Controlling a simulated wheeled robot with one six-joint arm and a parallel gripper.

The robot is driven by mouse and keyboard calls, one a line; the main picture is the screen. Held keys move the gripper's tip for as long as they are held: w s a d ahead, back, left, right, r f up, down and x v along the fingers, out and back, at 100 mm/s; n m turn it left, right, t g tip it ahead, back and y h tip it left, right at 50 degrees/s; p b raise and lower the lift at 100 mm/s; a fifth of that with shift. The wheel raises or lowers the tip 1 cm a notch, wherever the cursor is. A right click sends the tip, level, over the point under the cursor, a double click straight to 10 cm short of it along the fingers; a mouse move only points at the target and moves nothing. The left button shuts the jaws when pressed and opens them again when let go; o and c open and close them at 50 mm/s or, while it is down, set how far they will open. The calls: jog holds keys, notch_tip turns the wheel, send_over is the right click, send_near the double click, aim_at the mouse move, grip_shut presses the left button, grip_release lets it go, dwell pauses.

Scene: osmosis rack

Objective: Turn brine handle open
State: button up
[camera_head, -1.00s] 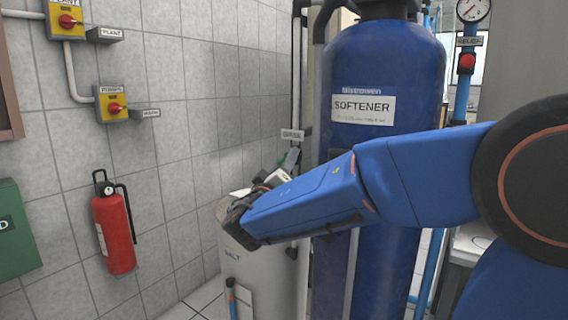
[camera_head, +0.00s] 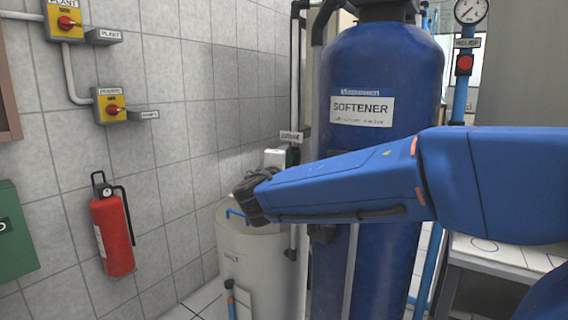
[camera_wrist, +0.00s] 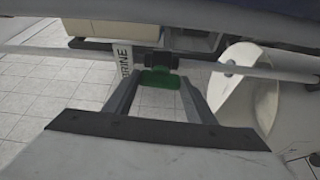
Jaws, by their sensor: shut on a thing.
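The green brine handle (camera_wrist: 160,79) shows in the wrist view between the fingertips of my gripper (camera_wrist: 160,86), with a dark valve body behind it. The fingers are shut on the handle.
The blue softener tank (camera_head: 380,75) stands close behind my arm. The pale salt tank (camera_head: 255,260) stands below my wrist, with a blue tube (camera_head: 236,215) at its top. A red fire extinguisher (camera_head: 112,235) hangs on the tiled wall at left.

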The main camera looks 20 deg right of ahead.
jog(key=shift+n, duration=0.4)
jog(key=o, duration=1)
jog(key=shift+o, duration=0.2)
jog(key=shift+s+a, duration=0.1)
jog(key=v, duration=1.7)
jog(key=shift+r, duration=0.2)
jog(key=shift+s, duration=0.1)
